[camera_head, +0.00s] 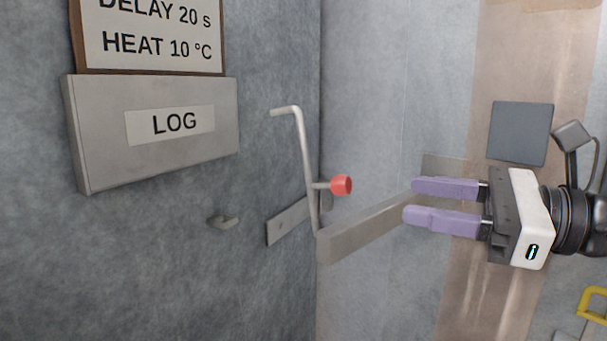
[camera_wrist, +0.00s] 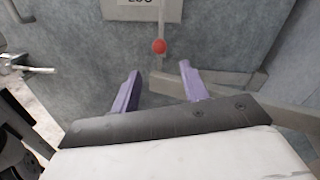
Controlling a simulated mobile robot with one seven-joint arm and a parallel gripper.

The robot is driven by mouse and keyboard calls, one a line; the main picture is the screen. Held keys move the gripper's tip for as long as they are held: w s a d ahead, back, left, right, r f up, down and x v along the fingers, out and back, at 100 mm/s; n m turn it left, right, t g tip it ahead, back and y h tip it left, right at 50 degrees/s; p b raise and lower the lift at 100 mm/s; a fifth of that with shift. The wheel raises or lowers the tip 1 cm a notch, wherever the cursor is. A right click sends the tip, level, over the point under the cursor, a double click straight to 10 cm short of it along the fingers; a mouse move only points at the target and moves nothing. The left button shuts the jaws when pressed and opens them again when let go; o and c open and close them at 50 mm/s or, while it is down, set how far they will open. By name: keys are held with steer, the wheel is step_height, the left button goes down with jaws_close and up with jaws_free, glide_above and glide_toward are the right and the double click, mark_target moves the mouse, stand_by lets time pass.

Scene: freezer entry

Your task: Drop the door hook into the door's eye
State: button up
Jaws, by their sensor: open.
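The door hook (camera_head: 306,170) is a thin pale metal rod standing nearly upright, its bent top end pointing left. A red knob (camera_head: 341,185) sticks out from its side. The hook's foot is at a flat metal bar near the corner. A small metal fitting (camera_head: 223,221) on the left grey panel, left of the hook, may be the eye; its opening cannot be made out. My gripper (camera_head: 409,200) is open and empty, its purple fingers pointing left, right of the knob and apart from it. In the wrist view the red knob (camera_wrist: 159,46) shows beyond and between the fingertips (camera_wrist: 160,68).
A grey LOG box (camera_head: 155,135) juts out above the fitting, under a framed sign (camera_head: 150,35). A flat metal bar (camera_head: 365,228) runs behind my fingers. A yellow handle (camera_head: 593,303) is at the lower right. Space between fingertips and knob looks clear.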

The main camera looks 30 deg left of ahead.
mark_target(321, 185)
steer(key=a+p, duration=0.4)
steer(key=a, duration=0.8)
steer(key=shift+s+a+r, duration=0.1)
steer(key=shift+a, duration=0.65)
jaws_close()
